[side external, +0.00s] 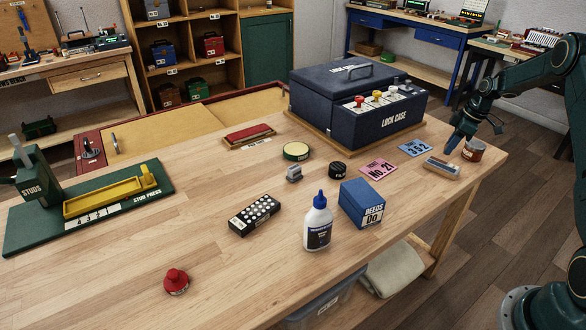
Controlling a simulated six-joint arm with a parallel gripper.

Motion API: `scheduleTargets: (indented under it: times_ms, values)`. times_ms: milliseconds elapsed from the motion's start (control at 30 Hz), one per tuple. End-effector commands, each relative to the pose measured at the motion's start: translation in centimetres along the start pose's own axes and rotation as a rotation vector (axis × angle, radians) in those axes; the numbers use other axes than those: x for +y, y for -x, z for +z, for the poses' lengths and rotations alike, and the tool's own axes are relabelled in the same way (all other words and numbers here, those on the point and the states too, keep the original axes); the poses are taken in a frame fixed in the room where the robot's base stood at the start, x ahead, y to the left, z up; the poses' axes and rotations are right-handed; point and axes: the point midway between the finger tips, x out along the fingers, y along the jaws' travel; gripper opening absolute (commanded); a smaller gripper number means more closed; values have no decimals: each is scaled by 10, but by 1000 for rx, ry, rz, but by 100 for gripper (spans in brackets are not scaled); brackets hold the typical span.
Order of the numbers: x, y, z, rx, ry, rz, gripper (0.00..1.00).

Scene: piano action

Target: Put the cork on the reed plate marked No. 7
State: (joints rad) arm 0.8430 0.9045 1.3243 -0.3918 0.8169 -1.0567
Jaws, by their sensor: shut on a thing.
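My gripper (454,142) is at the right end of the bench, pointing down, just left of a small reddish-brown pot (473,151) and above a flat grey metal piece (443,167). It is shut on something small. I cannot make out the held thing at this size, so I cannot tell whether it is the cork. I cannot read a No. 7 on any plate. The flat grey piece has a pale strip along its front.
A blue card (415,148) and a pink card marked No. 21 (379,170) lie left of my gripper. The dark lock case (388,115) stands behind. A glue bottle (318,225) stands upright in front. The front left of the bench is mostly clear.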

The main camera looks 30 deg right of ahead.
Motion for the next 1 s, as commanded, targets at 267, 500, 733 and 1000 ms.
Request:
scheduleTargets:
  times_ms: [267, 500, 733, 1000]
  values:
    - [-1, -30, 8, -1, 0, -4, 0]
    - [0, -37, 10, -1, 0, -1, 0]
    - [0, -38, 11, -1, 0, -1, 0]
    - [0, -40, 11, 0, 0, -1, 42]
